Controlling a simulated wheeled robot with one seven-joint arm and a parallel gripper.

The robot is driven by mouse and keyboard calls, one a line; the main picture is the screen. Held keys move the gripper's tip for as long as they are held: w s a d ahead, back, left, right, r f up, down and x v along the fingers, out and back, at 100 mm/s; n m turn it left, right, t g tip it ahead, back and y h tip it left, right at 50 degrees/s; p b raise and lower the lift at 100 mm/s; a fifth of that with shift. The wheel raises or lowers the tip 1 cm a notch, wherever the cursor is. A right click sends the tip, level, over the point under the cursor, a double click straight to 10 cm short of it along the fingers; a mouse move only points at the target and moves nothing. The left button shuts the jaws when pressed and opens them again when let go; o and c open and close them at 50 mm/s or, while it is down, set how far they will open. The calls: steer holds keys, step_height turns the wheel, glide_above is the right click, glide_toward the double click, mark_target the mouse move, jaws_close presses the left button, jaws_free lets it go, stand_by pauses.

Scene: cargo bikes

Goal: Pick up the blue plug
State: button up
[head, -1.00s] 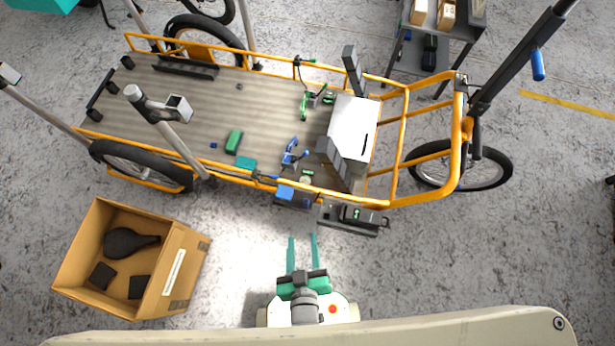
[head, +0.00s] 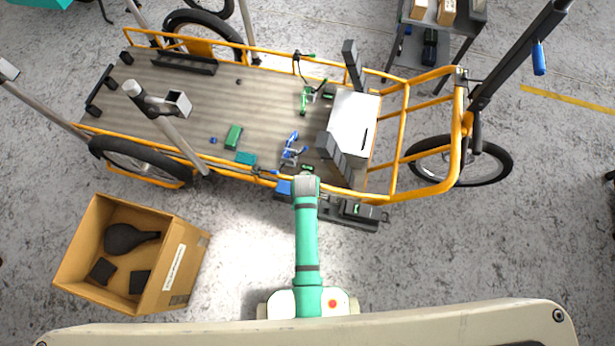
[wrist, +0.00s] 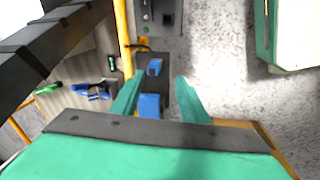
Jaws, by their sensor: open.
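Two blue block-shaped pieces show in the wrist view, beside the orange rail: a smaller blue piece (wrist: 154,67) farther up and a larger blue piece (wrist: 149,105) lower down. I cannot tell for sure which is the blue plug. In the head view one blue block (head: 284,187) shows on the near side rail of the bike, just left of my arm's end. My gripper (wrist: 161,80) is open and empty, its two teal fingers pointing toward the rail. The larger blue piece lies between the fingers in the picture, partly hidden by the gripper body. My arm hides the fingers in the head view.
The cargo bed (head: 190,105) holds a green block (head: 233,137), a blue clamp (head: 291,150) and a white box (head: 354,125). A dark grey unit (head: 360,212) sits right of my arm. A cardboard box (head: 185,272) stands on the floor at left.

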steer(key=w, duration=0.1)
steer(key=w+r+n+g, duration=0.1)
steer(key=w+g, duration=0.1)
steer(key=shift+w+d+r+n, duration=0.1)
steer(key=shift+r+n, duration=0.25)
steer(key=shift+n, duration=0.05)
steer(key=shift+f, duration=5.35)
jaws_close()
